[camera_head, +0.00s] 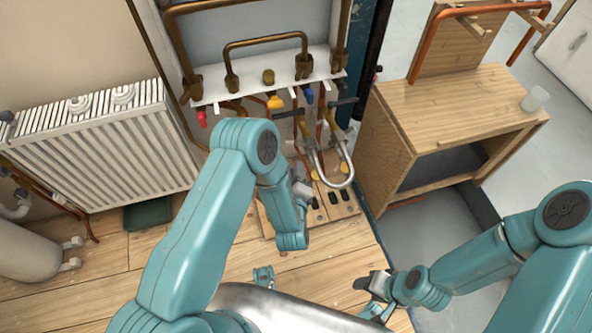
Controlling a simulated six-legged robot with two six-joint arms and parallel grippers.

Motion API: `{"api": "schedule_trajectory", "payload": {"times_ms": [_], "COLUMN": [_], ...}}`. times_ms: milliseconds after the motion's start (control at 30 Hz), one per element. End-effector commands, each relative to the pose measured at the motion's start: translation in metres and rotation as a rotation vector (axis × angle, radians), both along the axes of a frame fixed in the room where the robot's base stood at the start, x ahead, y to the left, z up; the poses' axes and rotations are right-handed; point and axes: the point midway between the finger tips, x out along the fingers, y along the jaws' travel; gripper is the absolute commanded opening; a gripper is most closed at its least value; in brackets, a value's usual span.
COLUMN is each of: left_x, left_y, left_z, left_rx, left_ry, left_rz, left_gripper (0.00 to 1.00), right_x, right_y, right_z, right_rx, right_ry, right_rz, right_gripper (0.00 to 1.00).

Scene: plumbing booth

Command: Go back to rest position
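My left arm comes in from the lower left, bends at its elbow high in the middle, and drops to a teal wrist (292,240). My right arm comes in from the right edge.
A white radiator (100,145) stands on the left, with a grey tank (28,250) below it. Copper pipes and valves on a white panel (270,78) are at the back. A wooden cabinet (455,105) bearing a small cup (535,98) stands to the right. Some wooden floor (110,290) is clear.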

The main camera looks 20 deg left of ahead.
Motion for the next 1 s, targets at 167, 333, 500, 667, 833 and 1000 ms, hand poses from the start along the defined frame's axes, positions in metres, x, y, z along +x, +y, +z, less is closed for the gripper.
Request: {"api": "schedule_trajectory", "payload": {"times_ms": [167,333,500,667,833,1000], "left_x": [-0.001,0.0,0.0,0.008,-0.013,-0.059], "left_y": [0.0,0.0,0.0,0.03,0.06,0.04], "left_z": [0.0,0.0,0.0,0.015,0.009,-0.021], "left_rx": [0.0,0.0,0.0,-0.001,-0.35,-0.904], "left_ry": [0.0,0.0,0.0,-0.026,0.12,0.328], "left_rz": [0.0,0.0,0.001,0.063,0.099,0.252], "left_gripper": [0.27,0.27,0.27,0.27,0.27,0.27], "right_x": [0.0,0.0,0.0,0.0,0.0,0.0], "right_y": [0.0,0.0,0.0,0.0,0.0,0.0], "right_z": [0.0,0.0,0.0,0.0,0.0,0.0], "right_rx": [0.0,0.0,0.0,0.0,0.0,0.0], "right_ry": [0.0,0.0,0.0,0.0,0.0,0.0], "right_rz": [0.0,0.0,0.0,0.0,0.0,0.0], "right_gripper": [0.53,0.53,0.53,0.53,0.53,0.53]}}
